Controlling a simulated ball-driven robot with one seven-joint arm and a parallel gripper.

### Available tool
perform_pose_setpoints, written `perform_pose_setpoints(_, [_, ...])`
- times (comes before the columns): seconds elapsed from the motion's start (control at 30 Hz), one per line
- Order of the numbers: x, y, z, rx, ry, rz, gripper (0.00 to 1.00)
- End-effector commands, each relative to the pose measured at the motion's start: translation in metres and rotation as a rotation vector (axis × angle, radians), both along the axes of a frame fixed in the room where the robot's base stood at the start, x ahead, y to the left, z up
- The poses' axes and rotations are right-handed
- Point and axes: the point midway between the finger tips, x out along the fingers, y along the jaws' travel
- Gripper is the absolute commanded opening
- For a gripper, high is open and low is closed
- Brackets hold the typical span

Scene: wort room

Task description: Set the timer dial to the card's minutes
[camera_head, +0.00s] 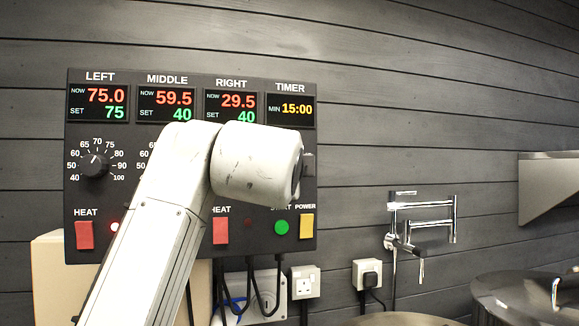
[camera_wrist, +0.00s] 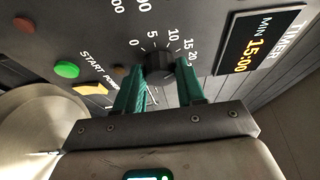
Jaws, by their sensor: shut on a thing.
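The timer dial (camera_wrist: 160,66) is a dark knob on the control panel, with a 0 to 20 scale around it in the wrist view. My gripper (camera_wrist: 161,72) has green fingers, one on each side of the dial, and is shut on it. I cannot make out the dial's pointer between the fingers. The timer display (camera_head: 290,110) reads MIN 15:00, and it also shows in the wrist view (camera_wrist: 259,43). In the head view my arm hides the dial and the gripper. I see no card in either view.
The green start button (camera_head: 282,228) and yellow power switch (camera_head: 306,226) sit low on the panel (camera_head: 190,80). The left temperature dial (camera_head: 94,165) and two red heat switches are also on it. A wall tap (camera_head: 405,243) and a metal pot (camera_head: 515,297) stand to the right.

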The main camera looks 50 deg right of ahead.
Motion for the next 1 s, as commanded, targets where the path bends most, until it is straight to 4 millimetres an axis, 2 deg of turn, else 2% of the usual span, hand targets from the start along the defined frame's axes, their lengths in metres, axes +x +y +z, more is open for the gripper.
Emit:
perform_pose_setpoints(0.37, [-0.0008,-0.0011,-0.0028,0.009,0.002,-0.003,0.08])
perform_pose_setpoints(0.4, [-0.0009,-0.0012,-0.0028,0.008,0.003,-0.003,0.41])
perform_pose_setpoints(0.6, [-0.0005,-0.0008,-0.0017,0.006,0.002,-0.002,0.60])
perform_pose_setpoints(0.67, [-0.0004,-0.0008,-0.0014,0.005,0.001,-0.002,0.64])
perform_pose_setpoints(0.87, [-0.0004,-0.0001,-0.0008,0.004,0.000,-0.001,0.64])
perform_pose_setpoints(1.0, [-0.0045,0.0070,-0.0015,0.003,-0.001,0.000,0.64])
